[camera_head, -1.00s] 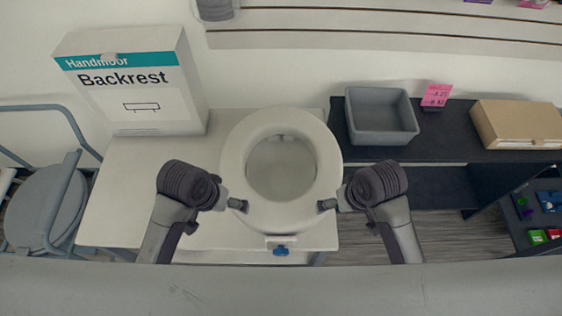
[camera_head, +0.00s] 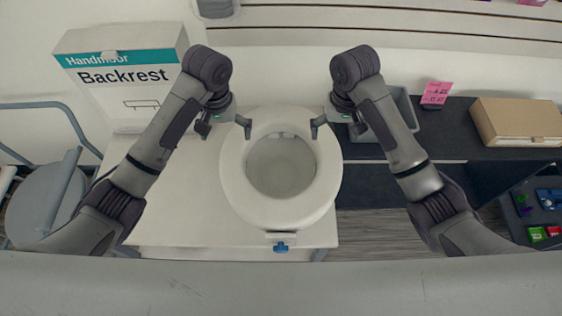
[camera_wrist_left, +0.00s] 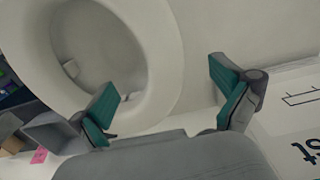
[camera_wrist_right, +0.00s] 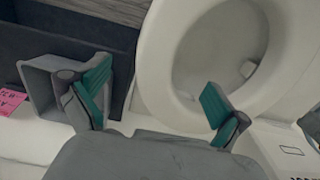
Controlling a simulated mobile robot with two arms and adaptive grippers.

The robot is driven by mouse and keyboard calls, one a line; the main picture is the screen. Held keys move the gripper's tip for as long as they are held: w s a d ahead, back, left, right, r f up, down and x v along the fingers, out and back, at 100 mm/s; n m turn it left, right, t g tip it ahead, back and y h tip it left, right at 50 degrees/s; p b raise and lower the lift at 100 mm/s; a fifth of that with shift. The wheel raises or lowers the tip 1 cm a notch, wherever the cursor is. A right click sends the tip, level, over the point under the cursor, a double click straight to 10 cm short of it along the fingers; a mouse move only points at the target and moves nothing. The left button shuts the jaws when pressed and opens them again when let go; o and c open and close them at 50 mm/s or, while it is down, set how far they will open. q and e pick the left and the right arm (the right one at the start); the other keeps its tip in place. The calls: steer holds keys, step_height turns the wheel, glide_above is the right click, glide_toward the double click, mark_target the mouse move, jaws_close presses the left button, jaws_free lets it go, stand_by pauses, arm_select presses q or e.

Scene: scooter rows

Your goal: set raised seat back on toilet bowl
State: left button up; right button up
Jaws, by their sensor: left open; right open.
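The white raised seat (camera_head: 232,170) is a thick ring with a round opening, lying roughly level over a white bowl (camera_head: 280,165) at the middle of the head view. A blue knob (camera_head: 281,246) on a white bracket shows at its front. My left gripper (camera_head: 229,128) is open at the seat's back left edge. My right gripper (camera_head: 334,128) is open at the back right edge. Both are empty. The seat also shows in the left wrist view (camera_wrist_left: 165,45) and the right wrist view (camera_wrist_right: 155,60). How the seat meets the bowl underneath is hidden.
A white Backrest box (camera_head: 110,100) stands behind my left arm. A grey bin (camera_head: 403,108), partly covered by my right arm, and a cardboard box (camera_head: 515,122) sit on a dark shelf at right. A grey chair (camera_head: 40,205) stands at left. The white surface (camera_head: 175,215) left of the seat is bare.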

mark_target(232, 157)
arm_select(q)
step_height(232, 157, down, 14)
steer(key=shift+r, duration=0.15)
arm_select(e)
step_height(232, 157, down, 14)
steer(key=shift+r, duration=0.1)
arm_select(q)
steer(key=c, duration=1.7)
arm_select(e)
steer(key=c, duration=1.7)
arm_select(q)
steer(key=shift+r, duration=0.1)
arm_select(e)
steer(key=shift+r, duration=0.1)
